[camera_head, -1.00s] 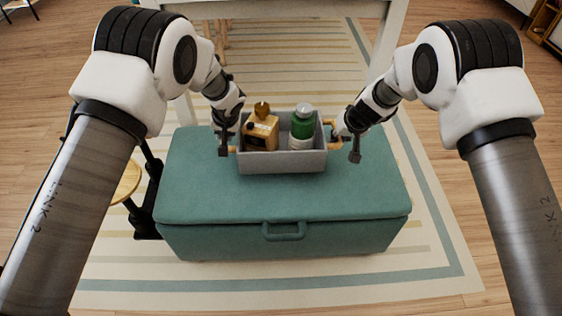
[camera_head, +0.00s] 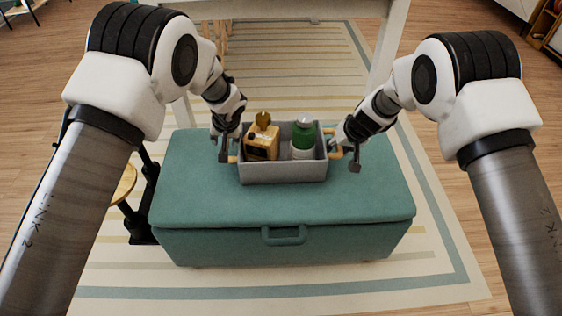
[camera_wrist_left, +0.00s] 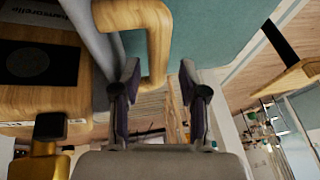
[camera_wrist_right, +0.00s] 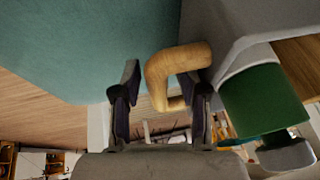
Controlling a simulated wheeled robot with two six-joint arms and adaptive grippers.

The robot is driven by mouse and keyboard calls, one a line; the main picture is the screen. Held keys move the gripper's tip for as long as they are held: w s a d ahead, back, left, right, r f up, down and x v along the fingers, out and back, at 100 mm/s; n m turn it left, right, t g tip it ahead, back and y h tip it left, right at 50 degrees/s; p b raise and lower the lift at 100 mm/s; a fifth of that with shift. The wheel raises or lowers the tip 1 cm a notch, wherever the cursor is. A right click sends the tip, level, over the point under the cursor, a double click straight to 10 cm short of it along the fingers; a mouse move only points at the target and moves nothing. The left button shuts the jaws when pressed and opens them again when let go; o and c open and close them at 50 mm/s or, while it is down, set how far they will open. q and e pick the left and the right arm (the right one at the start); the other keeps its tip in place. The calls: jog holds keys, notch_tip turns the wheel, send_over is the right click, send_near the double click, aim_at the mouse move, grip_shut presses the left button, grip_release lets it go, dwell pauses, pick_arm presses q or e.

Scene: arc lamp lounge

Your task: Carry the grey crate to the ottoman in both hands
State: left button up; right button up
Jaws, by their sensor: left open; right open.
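The grey crate (camera_head: 284,172) appears to sit upright on the teal ottoman's lid (camera_head: 195,190), near its middle. It holds a wooden bottle-like object with a gold top (camera_head: 262,143) and a green-and-white bottle (camera_head: 303,140). My left gripper (camera_head: 226,152) is open at the crate's left wooden handle (camera_wrist_left: 158,45); the handle's end lies between the spread fingers. My right gripper (camera_head: 350,158) is open at the right wooden handle (camera_wrist_right: 165,75), which lies between its fingers, nearer the right one in the wrist view. The crate's underside is hidden.
A white table (camera_head: 280,10) stands behind the ottoman. A small stool with a round wooden seat (camera_head: 125,184) is close to the ottoman's left side. A striped rug (camera_head: 430,250) lies under the ottoman. The lid is bare in front of the crate.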

jog(key=shift+s+r, duration=0.1)
jog(key=shift+r, duration=0.15)
pick_arm(q)
jog(key=v, duration=0.9)
jog(key=shift+s+r, duration=0.15)
pick_arm(e)
jog(key=v, duration=1.1)
jog(key=shift+s+r, duration=0.2)
jog(key=shift+r, duration=0.05)
pick_arm(q)
jog(key=shift+s, duration=0.1)
pick_arm(e)
jog(key=shift+d, duration=0.2)
